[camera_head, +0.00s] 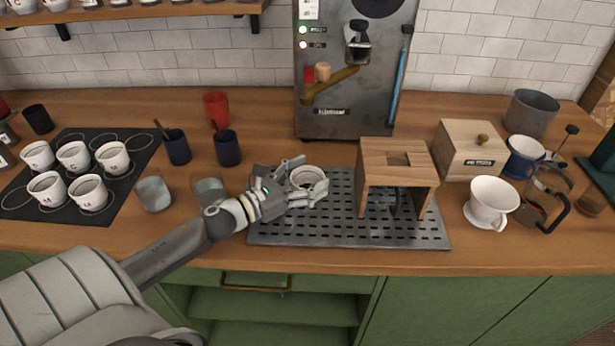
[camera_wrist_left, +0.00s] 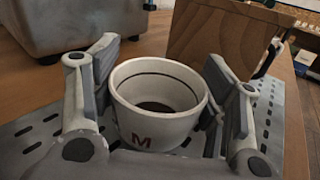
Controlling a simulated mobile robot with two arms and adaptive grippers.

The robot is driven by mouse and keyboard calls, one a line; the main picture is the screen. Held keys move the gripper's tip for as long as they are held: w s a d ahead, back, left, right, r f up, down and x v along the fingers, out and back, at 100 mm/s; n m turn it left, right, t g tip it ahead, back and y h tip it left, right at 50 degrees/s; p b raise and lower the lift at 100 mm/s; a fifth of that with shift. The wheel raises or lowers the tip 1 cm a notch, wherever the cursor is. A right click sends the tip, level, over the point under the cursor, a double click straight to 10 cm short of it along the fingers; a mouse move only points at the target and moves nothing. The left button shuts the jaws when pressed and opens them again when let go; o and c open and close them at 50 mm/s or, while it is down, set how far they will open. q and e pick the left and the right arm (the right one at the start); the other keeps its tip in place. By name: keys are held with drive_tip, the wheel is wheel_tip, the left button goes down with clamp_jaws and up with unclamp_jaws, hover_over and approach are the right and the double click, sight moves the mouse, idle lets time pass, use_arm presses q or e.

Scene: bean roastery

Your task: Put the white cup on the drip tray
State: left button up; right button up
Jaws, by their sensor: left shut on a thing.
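The white cup (camera_head: 309,181) is at the left part of the drip tray (camera_head: 280,234), a dark slotted metal plate on the counter. My left gripper (camera_head: 298,181) is shut on the cup, with one finger on each side of it. The left wrist view shows the cup (camera_wrist_left: 157,100) upright between the fingers, with a red letter M on its side and the slotted tray below. Whether its base touches the tray is hidden. My right gripper is not in view.
A wooden stand (camera_head: 397,165) stands on the tray right of the cup. A grey machine (camera_head: 345,110) stands behind. Glasses (camera_head: 154,193), dark cups and a mat (camera_head: 127,190) with several white cups lie left. A white dripper (camera_head: 491,203) is right.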

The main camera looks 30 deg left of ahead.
use_arm(q)
drive_tip(key=shift+f, duration=0.15)
drive_tip(key=o, duration=1.1)
drive_tip(key=shift+o, duration=0.2)
